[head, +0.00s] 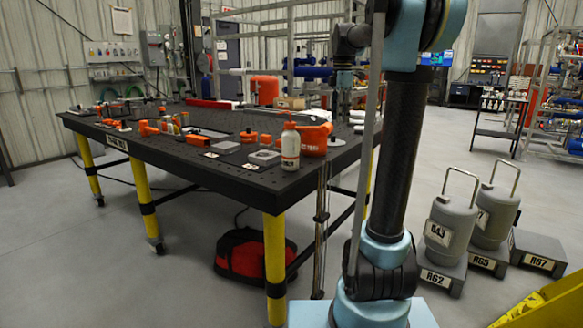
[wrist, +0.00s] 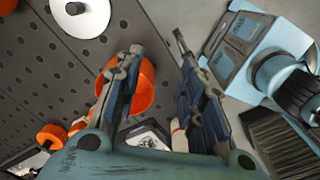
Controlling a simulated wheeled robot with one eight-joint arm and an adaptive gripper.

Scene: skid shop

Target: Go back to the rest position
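My gripper (head: 343,97) is above the right side of the black perforated work table (head: 240,190) in the head view, partly hidden by my arm. In the wrist view my gripper (wrist: 158,45) has its two dark fingers apart, with nothing clasped between them. An orange, hollow-looking object (wrist: 140,92) shows behind the left finger, below the gripper. I cannot tell whether they touch. My arm stands bent, with its upper part out of the head view's top.
A white bottle (head: 290,147) stands near the table's front right corner, beside an orange case (head: 314,139). Several small parts lie on the table. A red bag (head: 243,256) lies underneath. Grey canisters (head: 449,228) stand on blocks at right. Yellow structure (head: 550,305) is lower right. Floor at left is open.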

